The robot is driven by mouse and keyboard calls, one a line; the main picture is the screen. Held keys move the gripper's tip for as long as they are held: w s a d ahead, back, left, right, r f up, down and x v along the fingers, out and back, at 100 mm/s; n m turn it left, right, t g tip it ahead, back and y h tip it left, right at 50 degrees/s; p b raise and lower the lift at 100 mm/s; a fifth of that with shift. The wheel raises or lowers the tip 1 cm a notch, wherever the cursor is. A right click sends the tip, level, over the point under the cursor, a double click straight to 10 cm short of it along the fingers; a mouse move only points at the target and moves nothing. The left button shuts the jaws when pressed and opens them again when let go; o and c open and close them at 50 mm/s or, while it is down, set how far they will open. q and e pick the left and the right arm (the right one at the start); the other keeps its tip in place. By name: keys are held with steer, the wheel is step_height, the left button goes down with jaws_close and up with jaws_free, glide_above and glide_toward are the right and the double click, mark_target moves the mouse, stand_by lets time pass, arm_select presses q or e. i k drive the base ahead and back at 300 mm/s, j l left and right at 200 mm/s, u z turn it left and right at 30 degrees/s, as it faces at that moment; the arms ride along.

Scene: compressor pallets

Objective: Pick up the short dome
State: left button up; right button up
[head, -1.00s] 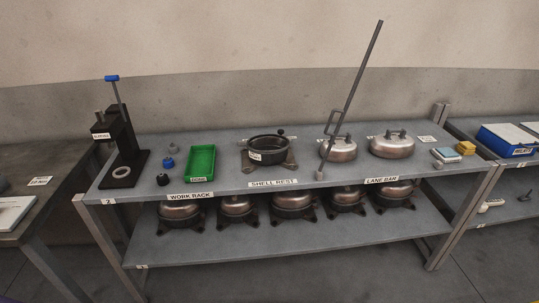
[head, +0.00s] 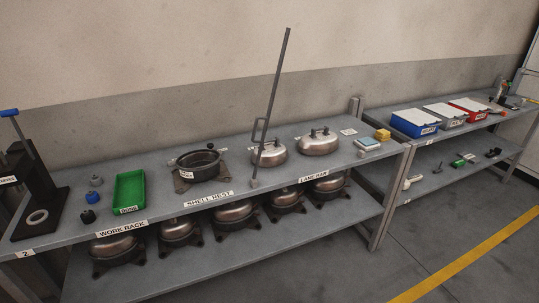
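Two steel domes with handles stand on the top of the rack. One dome (head: 271,157) is right of the black shell rest, partly behind a tall bar with a loop handle (head: 277,90). The other dome (head: 319,146) stands to its right, behind the LANE BAR label, and looks wider. I cannot tell for sure which is the short dome. Several rounded steel shells with dark feet, such as one shell (head: 235,213), sit on the lower shelf. Neither of my grippers is in view.
The black shell rest (head: 198,162), a green tray (head: 129,193) and a black press (head: 38,190) stand on the rack's top (head: 235,188). Yellow and pale blocks lie at its right end. A second rack with blue, grey and red bins (head: 414,123) is right. The floor (head: 430,235) in front is clear.

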mark_target(275, 154)
steer(key=i+l+u, duration=0.15)
steer(key=u, duration=0.3)
steer(key=i+l+u, duration=0.2)
steer(key=u, duration=0.25)
steer(key=i+l+u, duration=0.1)
steer(key=l, duration=0.25)
steer(key=i+l+u, duration=0.25)
steer(key=l, duration=0.45)
steer(key=i, duration=0.1)
